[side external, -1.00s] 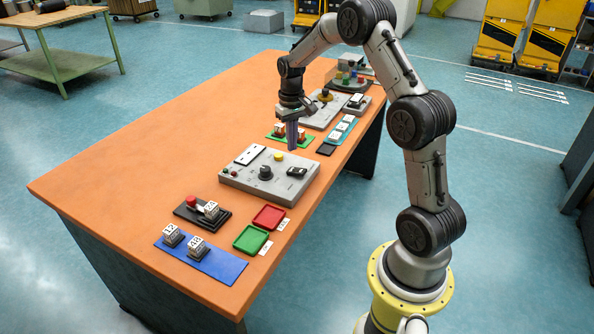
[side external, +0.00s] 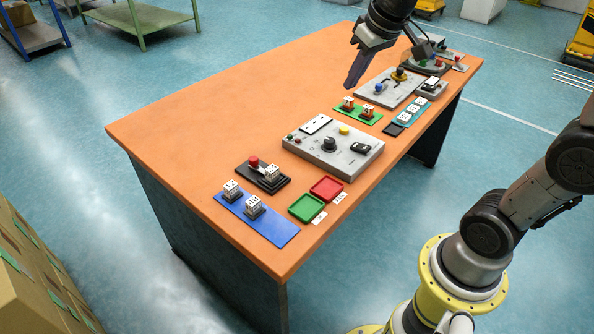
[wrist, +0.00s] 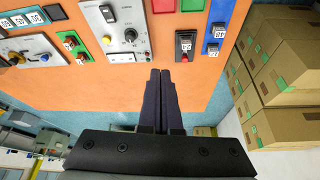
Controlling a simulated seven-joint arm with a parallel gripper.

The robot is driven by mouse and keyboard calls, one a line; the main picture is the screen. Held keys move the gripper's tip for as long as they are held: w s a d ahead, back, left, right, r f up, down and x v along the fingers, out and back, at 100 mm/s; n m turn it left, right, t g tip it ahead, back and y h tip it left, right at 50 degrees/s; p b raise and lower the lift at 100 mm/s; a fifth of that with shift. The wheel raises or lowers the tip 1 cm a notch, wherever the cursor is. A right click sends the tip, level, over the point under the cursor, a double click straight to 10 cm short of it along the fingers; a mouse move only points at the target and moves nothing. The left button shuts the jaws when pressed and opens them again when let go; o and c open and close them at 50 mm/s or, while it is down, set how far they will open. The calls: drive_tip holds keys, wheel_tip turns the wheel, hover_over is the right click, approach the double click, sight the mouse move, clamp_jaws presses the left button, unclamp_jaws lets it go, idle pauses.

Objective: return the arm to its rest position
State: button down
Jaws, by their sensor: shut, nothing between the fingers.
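My gripper (side external: 354,78) is raised above the far part of the orange table (side external: 190,118), with its fingers pointing down and empty. In the wrist view my gripper (wrist: 160,75) shows its two dark fingers side by side, shut together, with the orange tabletop beyond them. It touches nothing on the table. The arm's middle links run out of the side view at the top and right.
A grey panel (side external: 310,148) with a knob and switches stands mid-table. A blue mat (side external: 275,232) with blocks, a black base (side external: 283,183) and green (side external: 306,207) and red (side external: 327,188) trays are nearer. The table's left part is bare. Cardboard boxes (wrist: 280,75) stand beyond the table.

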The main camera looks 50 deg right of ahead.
drive_tip(key=s+a+r+n+t, duration=0.1)
drive_tip(key=s+a, duration=0.2)
drive_tip(key=s, duration=0.2)
drive_tip(key=s+a+n, duration=0.1)
drive_tip(key=s+a, duration=0.2)
drive_tip(key=s, duration=0.3)
drive_tip(key=s+f, duration=0.5)
drive_tip(key=s, duration=0.1)
drive_tip(key=shift+a+f+y, duration=0.3)
drive_tip(key=shift+y, duration=0.1)
drive_tip(key=c, duration=1.5)
unclamp_jaws()
drive_tip(key=shift+s, duration=0.1)
drive_tip(key=shift+c, duration=0.2)
